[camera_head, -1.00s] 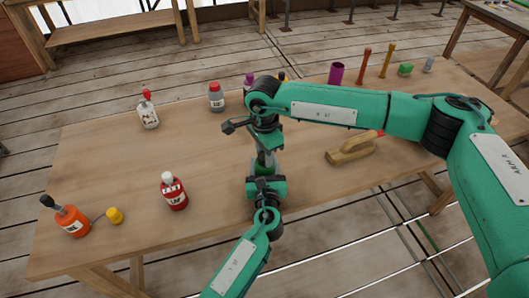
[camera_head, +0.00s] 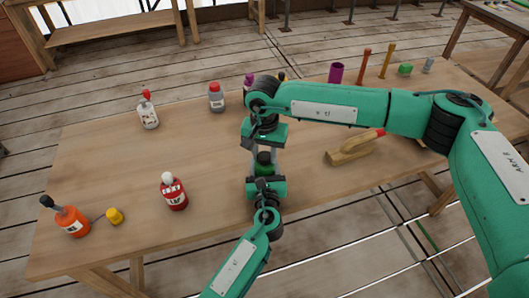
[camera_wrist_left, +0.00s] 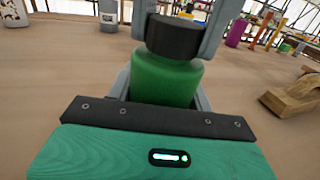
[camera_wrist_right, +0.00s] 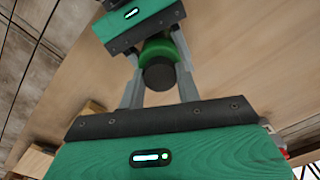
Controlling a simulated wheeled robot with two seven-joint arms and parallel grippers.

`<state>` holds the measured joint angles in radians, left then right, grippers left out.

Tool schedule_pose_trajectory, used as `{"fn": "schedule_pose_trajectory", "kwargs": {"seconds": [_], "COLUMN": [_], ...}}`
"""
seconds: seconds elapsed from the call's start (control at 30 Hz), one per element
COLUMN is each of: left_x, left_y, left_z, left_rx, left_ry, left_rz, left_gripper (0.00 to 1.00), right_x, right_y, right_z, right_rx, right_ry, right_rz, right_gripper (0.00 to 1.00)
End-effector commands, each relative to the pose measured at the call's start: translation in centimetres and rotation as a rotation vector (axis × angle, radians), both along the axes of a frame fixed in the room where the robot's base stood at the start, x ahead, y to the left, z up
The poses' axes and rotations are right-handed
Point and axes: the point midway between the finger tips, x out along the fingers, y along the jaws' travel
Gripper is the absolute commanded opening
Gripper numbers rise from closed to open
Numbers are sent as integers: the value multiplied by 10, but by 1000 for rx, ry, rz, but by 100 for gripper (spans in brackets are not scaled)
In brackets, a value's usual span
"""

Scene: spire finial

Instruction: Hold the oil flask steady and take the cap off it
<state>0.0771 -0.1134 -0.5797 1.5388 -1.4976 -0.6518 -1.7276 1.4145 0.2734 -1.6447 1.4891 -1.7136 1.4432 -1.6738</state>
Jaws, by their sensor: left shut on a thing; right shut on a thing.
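The oil flask appears to be the green bottle (camera_wrist_left: 165,80) with a black cap (camera_wrist_left: 173,36), standing upright in the left wrist view. My left gripper (camera_head: 264,172) is shut around the flask's body from the near side. My right gripper (camera_head: 264,155) comes down from above, and its fingers sit on both sides of the cap. In the right wrist view the cap (camera_wrist_right: 158,75) lies between those fingers, with the green flask (camera_wrist_right: 158,46) behind it. The cap sits on the flask's top. In the head view both grippers hide most of the flask.
A red bottle (camera_head: 173,193), an orange bottle (camera_head: 71,219) and a yellow piece (camera_head: 115,216) stand at left. White (camera_head: 148,112) and grey (camera_head: 216,98) bottles stand behind. A wooden tool (camera_head: 350,148) lies right; a purple cup (camera_head: 336,73) is behind it. The table's left middle is clear.

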Motion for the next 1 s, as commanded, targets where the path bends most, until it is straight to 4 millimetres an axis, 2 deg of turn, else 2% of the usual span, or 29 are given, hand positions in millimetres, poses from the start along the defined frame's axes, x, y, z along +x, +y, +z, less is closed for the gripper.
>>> {"fn": "schedule_pose_trajectory", "kwargs": {"seconds": [0.27,1.0], "left_x": [0,0], "left_y": [0,0], "left_z": [0,0], "left_rx": [0,0], "left_ry": [0,1], "left_rz": [0,0], "left_gripper": [0,0], "right_x": [1,0], "right_y": [0,0], "right_z": [2,22], "right_rx": [1,0], "right_ry": [-2,-1], "right_rz": [-2,-2], "right_gripper": [6,6]}}
